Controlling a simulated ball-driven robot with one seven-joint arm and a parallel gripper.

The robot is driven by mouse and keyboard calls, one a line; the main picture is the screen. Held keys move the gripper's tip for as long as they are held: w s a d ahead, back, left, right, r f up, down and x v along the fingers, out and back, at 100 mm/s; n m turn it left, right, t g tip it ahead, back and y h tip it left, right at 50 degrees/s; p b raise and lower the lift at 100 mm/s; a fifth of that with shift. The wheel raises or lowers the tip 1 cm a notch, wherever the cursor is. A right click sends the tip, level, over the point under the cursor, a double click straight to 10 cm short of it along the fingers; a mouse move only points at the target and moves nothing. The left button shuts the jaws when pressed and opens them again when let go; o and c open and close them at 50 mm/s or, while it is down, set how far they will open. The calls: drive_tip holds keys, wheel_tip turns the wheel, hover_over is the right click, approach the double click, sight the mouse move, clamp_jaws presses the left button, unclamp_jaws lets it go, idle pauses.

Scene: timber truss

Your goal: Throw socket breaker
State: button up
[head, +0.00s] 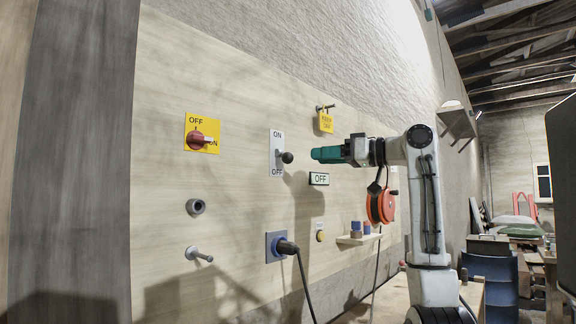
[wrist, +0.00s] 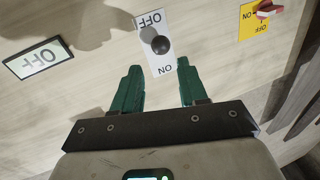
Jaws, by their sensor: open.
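The breaker is a white plate (head: 277,166) marked ON at the top and OFF at the bottom, with a black ball-ended lever (head: 287,157) sticking out of it. Its plate (wrist: 157,54) and black knob (wrist: 160,45) also show in the wrist view, upside down. My gripper (head: 318,154) has green fingers and is just right of the knob in the head view. In the wrist view my gripper (wrist: 158,78) is open and empty, with the knob ahead of the gap between the fingertips. An OFF sign (head: 319,179) is below right of the breaker. A plugged-in socket (head: 275,246) with a black cable is below.
A yellow plate with a red rotary switch (head: 202,133) is to the left. A padlock tag (head: 326,122) hangs above. An orange cable reel (head: 381,205) and a small shelf (head: 357,239) are to the right, with pegs at lower left.

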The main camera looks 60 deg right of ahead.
sight(288, 157)
drive_tip(key=w, duration=1)
drive_tip(key=shift+a+r+p, duration=0.1)
drive_tip(key=shift+a+p, duration=0.05)
drive_tip(key=shift+p, duration=0.25)
drive_tip(key=c, duration=0.7)
